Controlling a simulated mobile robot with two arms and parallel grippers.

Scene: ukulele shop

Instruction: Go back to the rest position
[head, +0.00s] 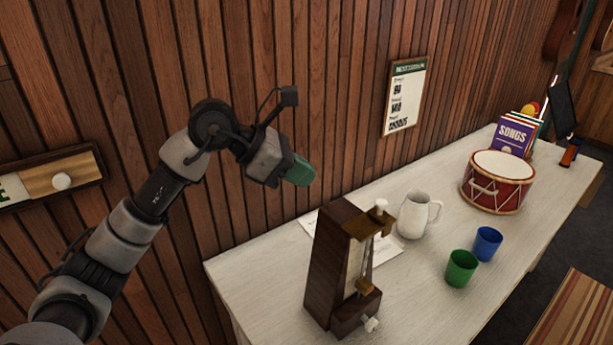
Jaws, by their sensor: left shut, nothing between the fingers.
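My left arm comes in from the lower left. The gripper is apart from everything on the table. My right gripper is not in view.
The white table (425,303) holds a wooden metronome (330,262), a white mug (413,216), a green cup (461,268), a blue cup (487,243), a red drum (497,182) and songbooks (514,138). A framed chart (406,95) hangs on the wall. A striped bench (585,315) stands lower right.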

